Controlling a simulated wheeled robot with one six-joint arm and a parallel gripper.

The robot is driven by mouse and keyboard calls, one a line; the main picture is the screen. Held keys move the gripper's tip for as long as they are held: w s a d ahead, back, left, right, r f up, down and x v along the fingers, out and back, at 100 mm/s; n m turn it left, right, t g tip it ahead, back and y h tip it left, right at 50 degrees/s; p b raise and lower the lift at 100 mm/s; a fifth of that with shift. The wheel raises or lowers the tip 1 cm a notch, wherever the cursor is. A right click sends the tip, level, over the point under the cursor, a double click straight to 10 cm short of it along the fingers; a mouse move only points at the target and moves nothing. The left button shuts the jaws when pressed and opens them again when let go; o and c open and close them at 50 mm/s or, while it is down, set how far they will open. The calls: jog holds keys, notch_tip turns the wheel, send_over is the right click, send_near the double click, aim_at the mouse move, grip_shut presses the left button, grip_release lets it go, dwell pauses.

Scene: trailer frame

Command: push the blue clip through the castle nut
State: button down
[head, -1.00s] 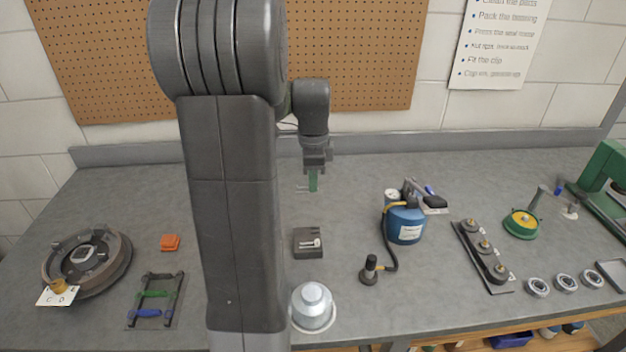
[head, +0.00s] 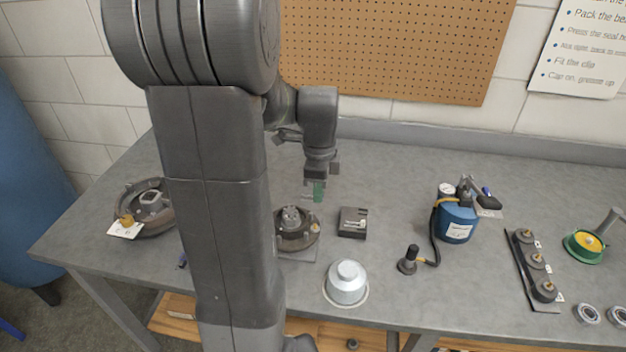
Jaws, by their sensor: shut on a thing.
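My gripper (head: 319,180) hangs above the bench, pointing down, shut on a green-handled clip (head: 318,192). Thin prongs of this clip point left. The blue clip (head: 183,260) shows only as a small blue bit at the left edge of my arm; the rest is hidden. The castle nut (head: 291,214) appears to be the notched grey part on top of a round hub (head: 293,235). The held clip is above and to the right of the nut, apart from it. The nut's hole cannot be made out.
A dark block with small pins (head: 352,223) sits right of the hub. A silver cap (head: 347,283) stands in front. A blue canister with a hose (head: 457,222) is further right. A brake drum (head: 145,212) is at left. Bench is clear behind the gripper.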

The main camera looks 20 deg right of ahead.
jog(key=shift+f+b, duration=1.8)
jog(key=shift+f, duration=0.3)
jog(key=shift+w+a+f, duration=0.1)
jog(key=shift+a+f, duration=0.05)
jog(key=shift+f, duration=0.3)
jog(key=shift+w+a+p, duration=0.2)
jog(key=shift+w+a, duration=0.15)
jog(key=shift+a, duration=0.3)
jog(key=shift+w+a+p, duration=0.25)
jog(key=shift+w+a, duration=0.15)
jog(key=shift+a, duration=0.2)
jog(key=shift+w+a+p, duration=0.2)
jog(key=shift+w+a, duration=0.15)
jog(key=shift+a, duration=0.3)
dwell(3.4)
